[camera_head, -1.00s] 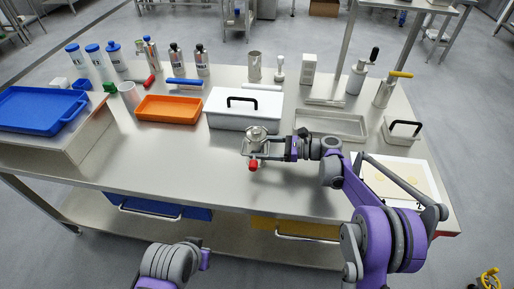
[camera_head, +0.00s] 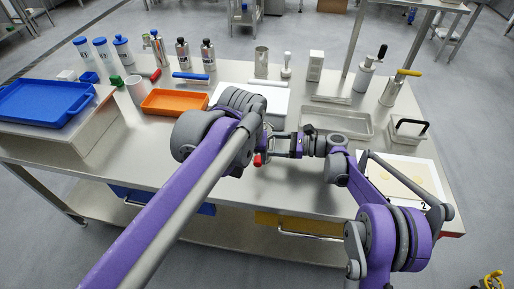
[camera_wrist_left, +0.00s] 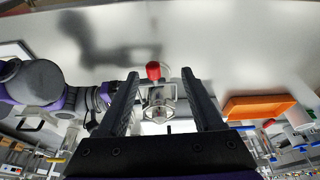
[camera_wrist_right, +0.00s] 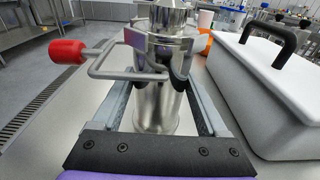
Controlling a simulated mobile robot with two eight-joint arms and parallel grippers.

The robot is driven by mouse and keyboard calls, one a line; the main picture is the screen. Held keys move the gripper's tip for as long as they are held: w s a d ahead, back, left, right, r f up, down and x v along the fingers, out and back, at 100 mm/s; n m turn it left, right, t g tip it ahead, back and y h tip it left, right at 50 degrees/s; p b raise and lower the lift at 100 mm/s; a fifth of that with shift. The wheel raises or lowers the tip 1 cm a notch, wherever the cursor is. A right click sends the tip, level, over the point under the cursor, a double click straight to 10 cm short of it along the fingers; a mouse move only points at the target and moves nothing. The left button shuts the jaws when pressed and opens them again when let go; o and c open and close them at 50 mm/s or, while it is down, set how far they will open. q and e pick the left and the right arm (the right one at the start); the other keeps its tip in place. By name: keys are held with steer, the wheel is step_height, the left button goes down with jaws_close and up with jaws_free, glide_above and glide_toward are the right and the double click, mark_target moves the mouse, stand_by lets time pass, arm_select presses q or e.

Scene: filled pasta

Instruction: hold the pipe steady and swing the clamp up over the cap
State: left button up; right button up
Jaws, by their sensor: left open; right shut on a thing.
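The steel pipe (camera_wrist_right: 155,110) stands upright on the table, with the cap (camera_wrist_right: 165,16) on top. The clamp (camera_wrist_right: 128,62) is a bent wire with a red grip (camera_wrist_right: 68,52), sticking out sideways below the cap. My right gripper (camera_wrist_right: 160,84) is shut on the pipe, one finger on each side. In the left wrist view, my left gripper (camera_wrist_left: 161,74) is open, and the red grip (camera_wrist_left: 153,70) shows between its fingers, not touched by them. In the head view the red grip (camera_head: 257,160) shows, but my left arm hides most of the pipe and the left fingers.
A white box with a black handle (camera_wrist_right: 275,80) stands close beside the pipe. An orange tray (camera_head: 175,103), a blue tray (camera_head: 45,103) and a flat steel tray (camera_head: 336,122) lie around. Bottles and tools line the back.

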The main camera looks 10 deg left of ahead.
mark_target(258, 160)
arm_select(q)
steer(key=shift+w+d+f, duration=0.2)
steer(key=shift+w+f, duration=0.55)
steer(key=shift+f, duration=0.5)
steer(key=shift+w+d+f, duration=0.15)
steer(key=shift+w+f, duration=0.6)
steer(key=shift+f, duration=0.55)
steer(key=shift+w+d+f, duration=0.2)
steer(key=shift+w+f, duration=0.55)
steer(key=shift+f, duration=0.5)
steer(key=c, duration=0.9)
steer(key=shift+c, duration=0.2)
arm_select(e)
steer(key=o, duration=0.9)
steer(key=c, duration=0.9)
